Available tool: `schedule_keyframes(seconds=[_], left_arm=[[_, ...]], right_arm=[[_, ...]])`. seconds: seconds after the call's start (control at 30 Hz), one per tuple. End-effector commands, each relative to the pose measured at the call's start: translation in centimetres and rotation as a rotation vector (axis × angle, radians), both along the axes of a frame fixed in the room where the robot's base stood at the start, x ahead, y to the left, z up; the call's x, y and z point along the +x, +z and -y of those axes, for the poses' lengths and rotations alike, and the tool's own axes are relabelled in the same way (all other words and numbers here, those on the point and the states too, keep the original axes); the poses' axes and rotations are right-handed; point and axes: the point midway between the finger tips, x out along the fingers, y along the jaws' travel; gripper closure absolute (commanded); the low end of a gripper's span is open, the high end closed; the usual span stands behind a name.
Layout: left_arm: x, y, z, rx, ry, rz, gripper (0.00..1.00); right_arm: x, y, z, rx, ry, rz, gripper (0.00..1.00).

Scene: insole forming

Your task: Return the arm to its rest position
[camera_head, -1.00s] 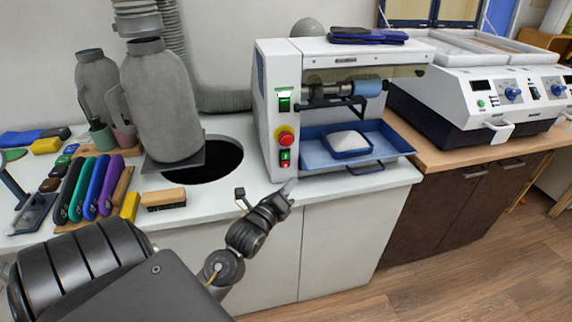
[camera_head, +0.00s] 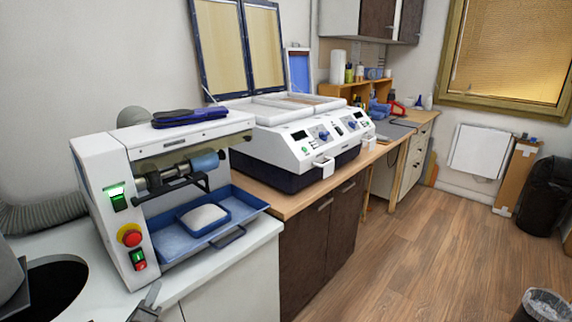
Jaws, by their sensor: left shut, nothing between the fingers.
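My left gripper (camera_head: 149,300) shows only as a small grey tip at the bottom edge, in front of the white counter's front edge. It is shut with nothing in it. The rest of the left arm is out of the picture. My right gripper is not in view.
A white grinding machine (camera_head: 103,190) with a blue tray (camera_head: 176,243) stands on the white counter (camera_head: 226,263), close to my left gripper. A white two-panel forming machine (camera_head: 299,151) stands on the wooden counter beyond. A dark round hole (camera_head: 60,285) lies at the left.

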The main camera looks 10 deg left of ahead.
Motion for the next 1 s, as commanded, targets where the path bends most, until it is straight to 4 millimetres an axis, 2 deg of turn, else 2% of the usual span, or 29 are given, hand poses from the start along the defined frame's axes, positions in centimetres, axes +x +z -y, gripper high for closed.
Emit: schedule_keyframes(seconds=[0.17,0.33,0.4,0.5,0.7,0.93,1.0], left_arm=[[-2.3,-4.7,2.7,-0.388,-0.002,-0.174,1.0],[-7.7,-11.0,6.5,-0.955,0.163,-0.423,1.0],[-10.3,-12.9,8.0,-1.154,0.277,-0.504,1.0],[-13.6,-14.9,9.5,-1.367,0.45,-0.581,1.0],[-19.1,-17.0,11.6,-1.631,0.77,-0.649,1.0],[-24.7,-18.0,13.3,-1.805,1.13,-0.646,1.0],[-24.1,-20.2,13.3,-1.801,1.147,-0.649,1.0]], right_arm=[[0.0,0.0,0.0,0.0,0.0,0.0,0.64],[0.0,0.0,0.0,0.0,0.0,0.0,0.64],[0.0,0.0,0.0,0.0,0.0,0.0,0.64],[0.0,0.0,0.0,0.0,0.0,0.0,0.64],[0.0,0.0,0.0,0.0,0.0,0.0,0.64],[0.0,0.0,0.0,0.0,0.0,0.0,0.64],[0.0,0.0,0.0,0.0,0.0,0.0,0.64]])
